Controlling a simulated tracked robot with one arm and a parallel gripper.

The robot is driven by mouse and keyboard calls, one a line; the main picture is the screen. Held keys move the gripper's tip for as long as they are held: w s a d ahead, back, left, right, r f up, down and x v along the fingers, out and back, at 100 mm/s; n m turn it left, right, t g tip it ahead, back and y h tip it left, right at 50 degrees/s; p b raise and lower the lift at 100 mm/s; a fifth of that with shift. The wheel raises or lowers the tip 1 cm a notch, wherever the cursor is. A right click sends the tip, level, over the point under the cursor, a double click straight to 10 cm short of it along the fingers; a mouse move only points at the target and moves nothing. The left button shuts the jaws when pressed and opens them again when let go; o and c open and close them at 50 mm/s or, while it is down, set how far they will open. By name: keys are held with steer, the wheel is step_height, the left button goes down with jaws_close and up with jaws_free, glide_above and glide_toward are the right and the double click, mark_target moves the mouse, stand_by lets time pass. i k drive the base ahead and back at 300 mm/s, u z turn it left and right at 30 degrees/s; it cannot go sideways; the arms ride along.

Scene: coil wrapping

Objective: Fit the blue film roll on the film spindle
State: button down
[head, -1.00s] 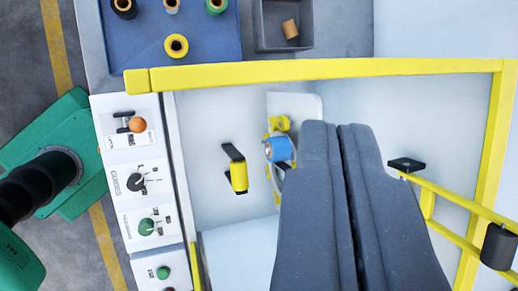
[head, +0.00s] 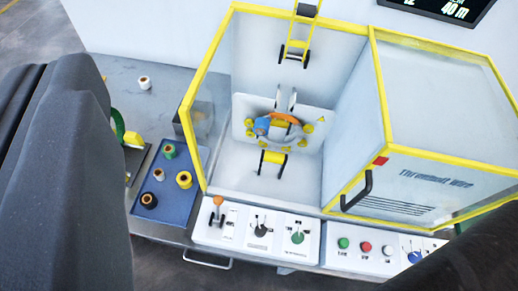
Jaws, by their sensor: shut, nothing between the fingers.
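The blue film roll (head: 262,126) sits at the left side of the wrapping ring inside the yellow-framed machine. It looks mounted on the ring, but the spindle itself is hidden behind it, so I cannot tell how fully it is seated. An orange part (head: 281,117) shows at the top of the ring. My gripper (head: 50,76) is shut and empty, large at the left of the view, well apart from the roll.
A blue mat (head: 163,205) with several small rolls lies left of the machine. A grey bin (head: 198,122) stands behind it. A yellow-framed door (head: 420,130) is at the right. A control panel (head: 262,233) runs along the front. A yellow roller (head: 272,157) sits below the ring.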

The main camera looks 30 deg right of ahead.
mark_target(263, 124)
steer(key=u, duration=0.35)
steer(key=i, duration=0.95)
steer(key=z, duration=0.4)
